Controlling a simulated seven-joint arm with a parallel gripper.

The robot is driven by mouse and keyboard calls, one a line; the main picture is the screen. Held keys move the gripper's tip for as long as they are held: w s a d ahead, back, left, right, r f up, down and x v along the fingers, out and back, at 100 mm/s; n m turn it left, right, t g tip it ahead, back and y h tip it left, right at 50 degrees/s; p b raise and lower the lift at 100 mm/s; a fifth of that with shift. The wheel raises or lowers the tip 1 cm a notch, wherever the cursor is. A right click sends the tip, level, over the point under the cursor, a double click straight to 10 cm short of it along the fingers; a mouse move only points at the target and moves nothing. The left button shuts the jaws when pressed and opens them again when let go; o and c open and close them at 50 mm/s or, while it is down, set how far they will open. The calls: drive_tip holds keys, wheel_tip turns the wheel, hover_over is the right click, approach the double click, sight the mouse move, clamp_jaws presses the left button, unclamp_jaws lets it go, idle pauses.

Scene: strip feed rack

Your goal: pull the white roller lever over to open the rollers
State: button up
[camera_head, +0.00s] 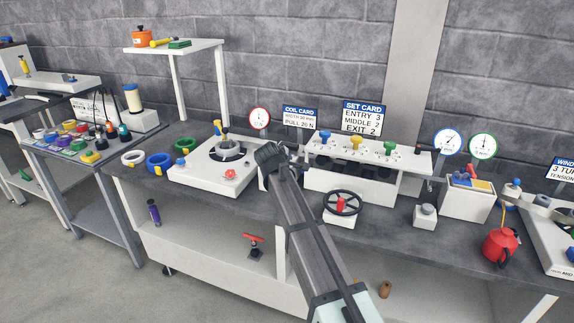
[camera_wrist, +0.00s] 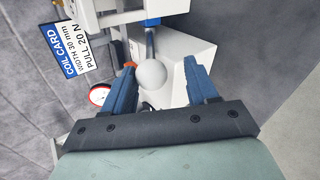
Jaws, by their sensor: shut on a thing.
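In the wrist view the white ball knob of the roller lever (camera_wrist: 151,75) sits between the two blue fingers of my gripper (camera_wrist: 160,64). My gripper is shut on it. A thin dark blue stem runs from the knob toward the white machine body. In the head view my gripper (camera_head: 268,153) is at the left end of the white roller unit (camera_head: 345,184), and my arm hides the lever there. The unit carries blue, yellow and green knobs along its top.
Left of my gripper is a white reel plate (camera_head: 200,172) with a red knob. A handwheel (camera_head: 342,202) stands in front of the roller unit. The coil card (camera_head: 300,118) and set card (camera_head: 363,117) stand behind. A red canister (camera_head: 500,246) is at the right.

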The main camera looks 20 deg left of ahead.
drive_tip(key=shift+o, duration=1.3)
drive_tip(key=shift+s+f, duration=0.1)
drive_tip(key=shift+r, duration=0.2)
drive_tip(key=v, duration=1.3)
drive_tip(key=shift+s+r, duration=0.2)
drive_tip(key=shift+a, duration=0.1)
